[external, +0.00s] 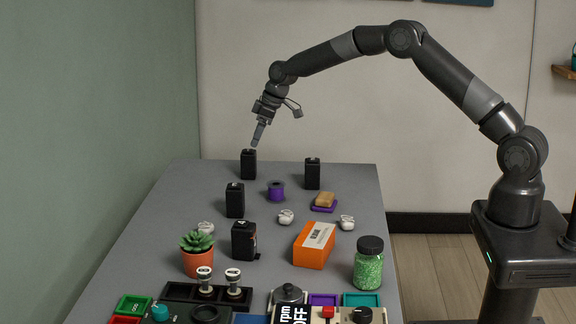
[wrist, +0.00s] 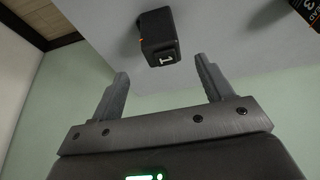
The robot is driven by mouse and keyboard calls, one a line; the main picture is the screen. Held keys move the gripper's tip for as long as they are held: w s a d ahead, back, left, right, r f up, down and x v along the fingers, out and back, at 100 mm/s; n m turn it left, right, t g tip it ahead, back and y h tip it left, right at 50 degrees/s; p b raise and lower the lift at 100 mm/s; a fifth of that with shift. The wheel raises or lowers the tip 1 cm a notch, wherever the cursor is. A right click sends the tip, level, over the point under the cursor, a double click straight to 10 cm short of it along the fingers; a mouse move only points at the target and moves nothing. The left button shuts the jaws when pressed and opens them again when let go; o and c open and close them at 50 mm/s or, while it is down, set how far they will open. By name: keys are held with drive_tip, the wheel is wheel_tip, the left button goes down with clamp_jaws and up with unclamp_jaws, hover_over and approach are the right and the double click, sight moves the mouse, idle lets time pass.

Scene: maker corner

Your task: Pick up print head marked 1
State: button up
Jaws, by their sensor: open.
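The print head marked 1 (wrist: 157,35) is a black block with a white "1" on its top face. In the wrist view it lies beyond the fingertips, roughly between them. In the external view the black block below my fingers (external: 248,165) stands upright at the far end of the grey table; its mark is not readable there. My gripper (wrist: 163,82) is open and empty, with its two grey fingers apart. In the external view my gripper (external: 255,143) is just above that block, pointing down. I cannot tell whether they touch.
Another black head marked 3 (wrist: 306,10) shows at the wrist view's corner. More black blocks stand at right (external: 312,173) and nearer (external: 235,200), (external: 244,241). A purple spool (external: 276,191), an orange box (external: 314,246) and a potted succulent (external: 197,258) stand nearer the front.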

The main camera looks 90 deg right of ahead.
sight(249, 152)
drive_tip(key=x, duration=0.9)
drive_tip(key=shift+w+a, duration=0.15)
drive_tip(key=shift+a, duration=0.05)
drive_tip(key=shift+c, duration=0.2)
drive_tip(key=c, duration=1.2)
drive_tip(key=shift+o, duration=0.2)
drive_tip(key=shift+r, duration=0.1)
